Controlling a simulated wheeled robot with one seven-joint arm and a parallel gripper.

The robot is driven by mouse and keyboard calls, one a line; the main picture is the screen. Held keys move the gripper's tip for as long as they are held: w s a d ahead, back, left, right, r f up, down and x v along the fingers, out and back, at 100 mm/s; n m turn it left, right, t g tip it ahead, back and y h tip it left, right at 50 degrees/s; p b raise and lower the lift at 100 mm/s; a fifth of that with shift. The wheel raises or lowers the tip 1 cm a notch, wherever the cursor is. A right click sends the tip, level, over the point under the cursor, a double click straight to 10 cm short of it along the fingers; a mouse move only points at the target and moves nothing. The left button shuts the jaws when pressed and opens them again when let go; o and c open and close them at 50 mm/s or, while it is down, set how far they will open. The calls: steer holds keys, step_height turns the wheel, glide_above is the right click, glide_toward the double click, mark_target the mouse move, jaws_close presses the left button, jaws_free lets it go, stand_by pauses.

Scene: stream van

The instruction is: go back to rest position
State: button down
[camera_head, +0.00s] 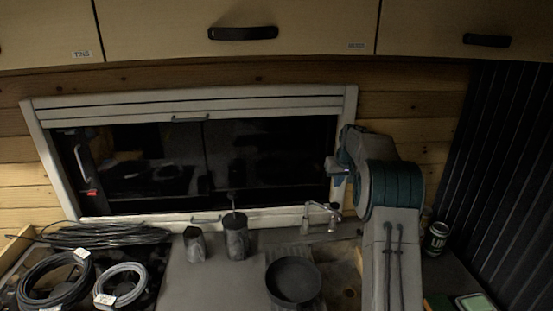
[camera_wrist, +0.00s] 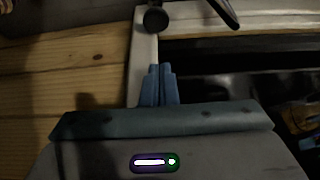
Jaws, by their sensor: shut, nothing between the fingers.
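My gripper (camera_wrist: 158,86) shows in the wrist view with its two blue fingers pressed together and nothing between them. It points at the white window frame (camera_wrist: 143,50) and the wooden plank wall (camera_wrist: 65,60). In the head view my arm rises at the right of the counter and bends toward the window's right edge. The end of the arm there is small and partly hidden by my own arm links.
The counter (camera_head: 190,280) holds a dark round pan (camera_head: 293,281), two dark cups (camera_head: 236,240) (camera_head: 194,244), a tap (camera_head: 318,214) and coiled cables (camera_head: 55,280). A can (camera_head: 436,238) stands right of my arm. Cabinets (camera_head: 180,30) hang above the window (camera_head: 190,160).

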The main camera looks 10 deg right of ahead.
steer(key=s+a+r+b, duration=0.1)
steer(key=s+a+r, duration=0.25)
steer(key=s, duration=0.35)
steer(key=s+a+r, duration=0.3)
steer(key=s+a, duration=0.1)
steer(key=s, duration=0.3)
steer(key=s+a+r+b, duration=0.1)
steer(key=s+a+r, duration=0.2)
steer(key=s, duration=0.5)
steer(key=s+a+f, duration=0.1)
steer(key=s+f, duration=0.1)
steer(key=s, duration=0.6)
steer(key=s+a+f+b, duration=0.1)
steer(key=s+a+f, duration=0.1)
steer(key=s, duration=0.6)
steer(key=s+a+f+b, duration=0.1)
steer(key=s+a+f, duration=0.1)
steer(key=s, duration=0.6)
steer(key=shift+s+f+g, duration=0.4)
steer(key=shift+f, duration=0.45)
